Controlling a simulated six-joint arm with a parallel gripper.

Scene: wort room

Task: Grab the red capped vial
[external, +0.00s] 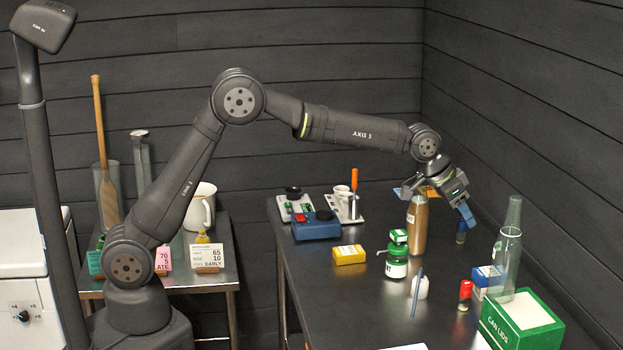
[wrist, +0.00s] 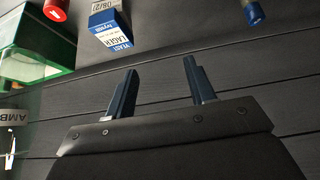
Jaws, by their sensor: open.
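The red capped vial (external: 465,295) stands upright on the dark table, in front of the blue and white box and left of the green can lids box. In the wrist view the red capped vial (wrist: 57,8) is cut off by the top edge, at upper left. My gripper (external: 437,203) is open and empty, above the table and farther back than the vial, close to the tall amber bottle. In the wrist view its two blue fingers (wrist: 157,72) are apart with nothing between them.
A blue capped vial (external: 461,232) stands farther back, below my gripper. The amber bottle (external: 418,232), a clear bottle (external: 510,245), the blue and white box (wrist: 108,22) and the green can lids box (external: 553,338) crowd the area.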

